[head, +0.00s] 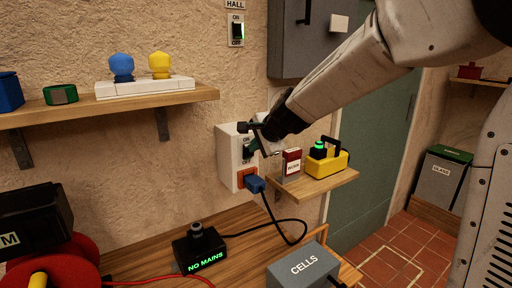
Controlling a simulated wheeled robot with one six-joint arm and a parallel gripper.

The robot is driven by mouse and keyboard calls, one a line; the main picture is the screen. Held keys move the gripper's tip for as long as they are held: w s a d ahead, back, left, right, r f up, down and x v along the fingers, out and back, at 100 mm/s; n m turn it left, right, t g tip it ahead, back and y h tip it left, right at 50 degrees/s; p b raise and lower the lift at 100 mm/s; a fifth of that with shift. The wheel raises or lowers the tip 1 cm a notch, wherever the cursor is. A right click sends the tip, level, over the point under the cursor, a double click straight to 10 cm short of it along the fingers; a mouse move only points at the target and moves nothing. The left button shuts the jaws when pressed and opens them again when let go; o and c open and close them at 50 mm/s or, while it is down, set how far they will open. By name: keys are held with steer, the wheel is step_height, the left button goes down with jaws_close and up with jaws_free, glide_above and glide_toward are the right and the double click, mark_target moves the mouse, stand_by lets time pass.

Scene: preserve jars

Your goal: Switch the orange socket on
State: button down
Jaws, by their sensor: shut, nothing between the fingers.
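A white socket box (229,163) is fixed to the wall. An orange socket face (247,177) is at its lower part, with a blue plug (256,185) at it. Above the orange face is a switch (247,153) with an ON label over it; my gripper partly hides it, and I cannot tell which way it is set. My gripper (250,138) is shut and empty, right in front of the upper part of the box by the switch. I cannot tell whether it touches.
A black device (200,250) reading NO MAINS in green is on the wooden bench, with a black cable to the plug. A grey CELLS box (302,266) is at front. A small shelf (318,185) holds a yellow device (327,163). A HALL switch (237,30) is above.

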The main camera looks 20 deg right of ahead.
steer(key=shift+w+a+r, duration=0.1)
steer(key=shift+w+r, duration=0.05)
steer(key=shift+w, duration=0.15)
steer(key=shift+r, duration=0.8)
steer(key=shift+s, duration=0.1)
steer(key=v, duration=1.3)
steer(key=shift+w+r, duration=0.25)
steer(key=shift+a, duration=0.1)
